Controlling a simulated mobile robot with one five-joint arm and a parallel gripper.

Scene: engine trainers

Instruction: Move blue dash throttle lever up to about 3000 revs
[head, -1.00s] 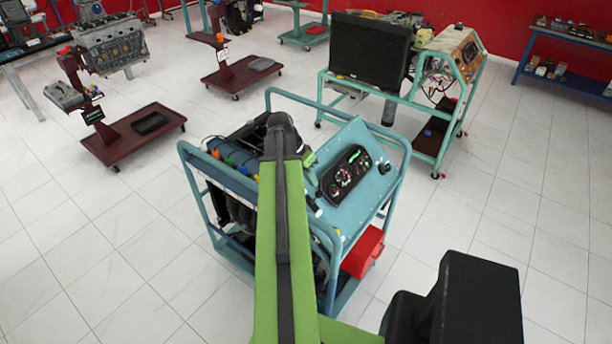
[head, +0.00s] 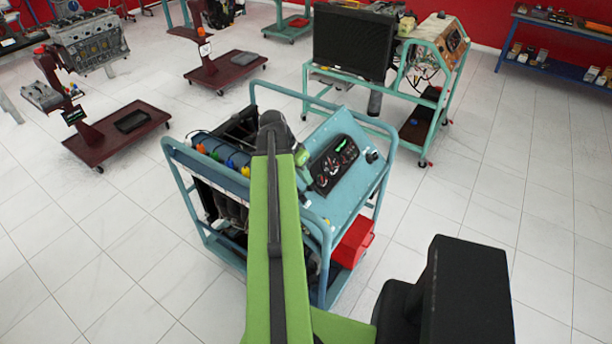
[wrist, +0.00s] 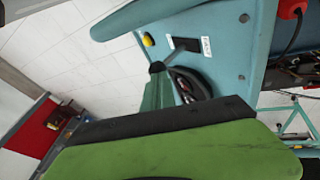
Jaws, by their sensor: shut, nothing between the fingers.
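The blue dash panel (head: 347,204) is the sloped top of the engine stand, with a black gauge cluster (head: 333,165) and a black knob (head: 372,156). In the wrist view the panel (wrist: 228,65) shows a dark slot or plate (wrist: 186,44) beside a small white label (wrist: 206,45), and a yellow knob (wrist: 148,39). I cannot pick out a blue throttle lever for certain. My gripper (wrist: 157,69) is shut and empty, its dark tips near the panel's slot and dark round gauge (wrist: 190,84). Whether it touches is unclear. In the head view my arm largely hides it.
The stand's teal tube frame (head: 325,240) rises around the panel. Coloured caps (head: 231,164) line the engine's left side.

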